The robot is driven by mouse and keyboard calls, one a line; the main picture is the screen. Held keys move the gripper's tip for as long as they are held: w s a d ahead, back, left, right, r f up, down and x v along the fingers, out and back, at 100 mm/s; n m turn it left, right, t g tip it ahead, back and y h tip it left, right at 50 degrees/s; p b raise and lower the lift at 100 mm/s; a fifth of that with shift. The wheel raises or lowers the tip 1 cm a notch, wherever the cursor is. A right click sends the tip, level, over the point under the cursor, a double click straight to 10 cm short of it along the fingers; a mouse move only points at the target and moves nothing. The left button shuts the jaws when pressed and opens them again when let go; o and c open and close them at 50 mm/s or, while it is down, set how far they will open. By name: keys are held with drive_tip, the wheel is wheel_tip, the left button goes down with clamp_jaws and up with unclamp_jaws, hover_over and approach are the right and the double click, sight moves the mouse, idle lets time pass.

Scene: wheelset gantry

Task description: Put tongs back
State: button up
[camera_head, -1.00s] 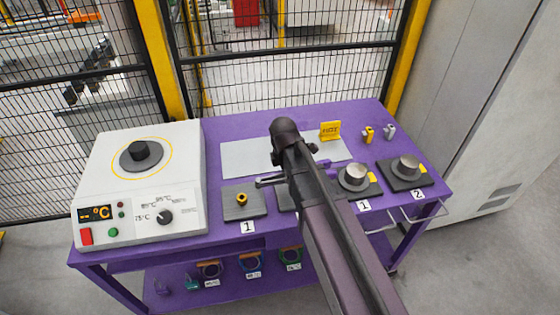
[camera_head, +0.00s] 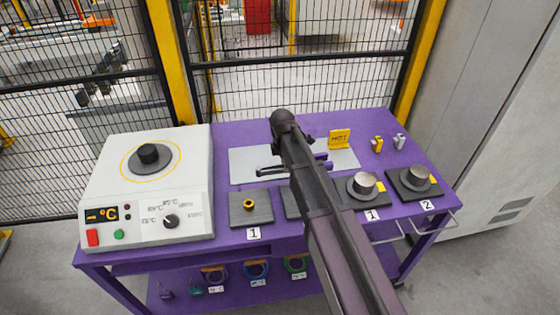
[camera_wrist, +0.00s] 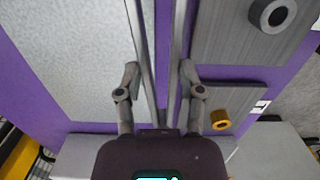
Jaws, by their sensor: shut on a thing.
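My gripper (camera_wrist: 157,92) is shut on the tongs. The tongs' two long grey metal bars (camera_wrist: 144,55) run between my fingers toward the top edge of the wrist view. In the head view a dark looped end of the tongs (camera_head: 266,169) sticks out left of my arm, over the light grey plate (camera_head: 244,164). My arm hides the rest of the tongs and most of the gripper there. A small purple piece (camera_head: 325,158) shows just right of my arm; I cannot tell what it is.
A heater (camera_head: 145,190) stands at left. A yellow HOT sign (camera_head: 340,139) stands at the back. A grey block (camera_head: 251,208) bears a brass ring (camera_head: 249,204); metal cylinders (camera_head: 362,183) stand at right. A dark ring (camera_wrist: 271,14) lies on another block. The wire fence (camera_head: 300,80) is behind the purple table (camera_head: 232,135).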

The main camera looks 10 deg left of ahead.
drive_tip(key=w, duration=0.1)
drive_tip(key=w+a, duration=0.1)
drive_tip(key=w, duration=0.1)
drive_tip(key=w+a, duration=0.1)
drive_tip(key=w, duration=0.1)
drive_tip(key=shift+w+a+f, duration=0.1)
drive_tip(key=shift+a+f, duration=0.05)
drive_tip(key=shift+f, duration=0.1)
drive_tip(key=shift+w, duration=0.1)
drive_tip(key=shift+w+a, duration=0.15)
drive_tip(key=shift+w, duration=0.1)
drive_tip(key=shift+w+a+f+b, duration=0.1)
drive_tip(key=shift+w+f+b, duration=0.15)
drive_tip(key=shift+f+b, duration=1.6)
drive_tip(key=shift+b, duration=0.2)
drive_tip(key=o, duration=0.6)
